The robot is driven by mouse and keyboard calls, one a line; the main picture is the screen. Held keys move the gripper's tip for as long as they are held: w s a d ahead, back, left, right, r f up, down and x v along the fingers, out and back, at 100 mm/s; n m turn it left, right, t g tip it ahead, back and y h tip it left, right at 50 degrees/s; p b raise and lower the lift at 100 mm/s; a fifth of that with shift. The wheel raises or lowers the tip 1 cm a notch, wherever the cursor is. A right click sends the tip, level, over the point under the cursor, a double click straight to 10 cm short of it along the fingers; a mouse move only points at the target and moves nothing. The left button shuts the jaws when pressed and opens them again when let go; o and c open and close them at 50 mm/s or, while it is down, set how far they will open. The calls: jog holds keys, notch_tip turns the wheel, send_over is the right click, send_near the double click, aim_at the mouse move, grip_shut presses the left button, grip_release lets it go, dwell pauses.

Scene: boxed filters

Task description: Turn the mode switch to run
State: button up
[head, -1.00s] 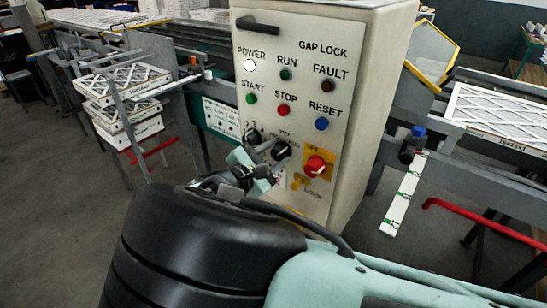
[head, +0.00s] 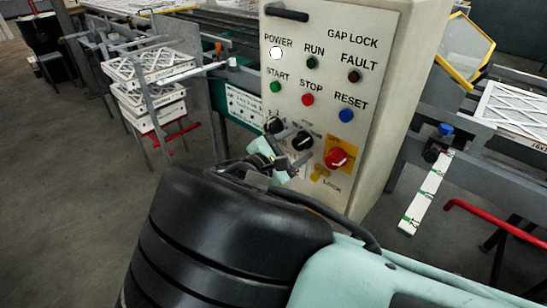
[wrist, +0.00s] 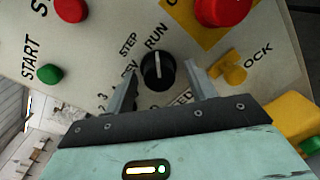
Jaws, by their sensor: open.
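The mode switch (wrist: 157,70) is a black round knob with a white pointer line, seen close in the wrist view. The pointer faces up there, toward the RUN and STEP lettering; which one it marks I cannot tell for sure. In the head view the knob (head: 303,141) is the middle one of the lower row on the control panel (head: 330,110). My gripper (wrist: 160,75) is open, with one finger on each side of the knob. It also shows in the head view (head: 288,157), at the panel's lower left. Whether the fingers touch the knob is unclear.
Another black knob (head: 274,125) is to the left. Green, red and blue buttons are above. Stacked filters (head: 150,90) stand at left.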

jog(key=v, duration=1.6)
jog(key=shift+s, duration=0.4)
jog(key=shift+a, duration=0.1)
jog(key=s+d+f+m+g+y, duration=0.1)
jog(key=d+m+g, duration=0.2)
jog(key=d+g, duration=0.3)
jog(key=d+f+m+g+y, duration=0.15)
jog(key=d+g, duration=0.25)
jog(key=d, duration=0.4)
jog(key=s+d+r+m+g+y, duration=0.1)
jog(key=s+d+r+m+y, duration=0.3)
jog(key=s, duration=0.4)
jog(key=s+d+r+m+g+y, duration=0.2)
jog(key=s+d+r+m+y, duration=0.2)
jog(key=s, duration=0.4)
jog(key=d+r+y, duration=0.1)
jog(key=d, duration=0.1)
jog(key=shift+s+d+r+y, duration=0.3)
jog(key=shift+s+d+y, duration=0.05)
jog(key=shift+s, duration=0.05)
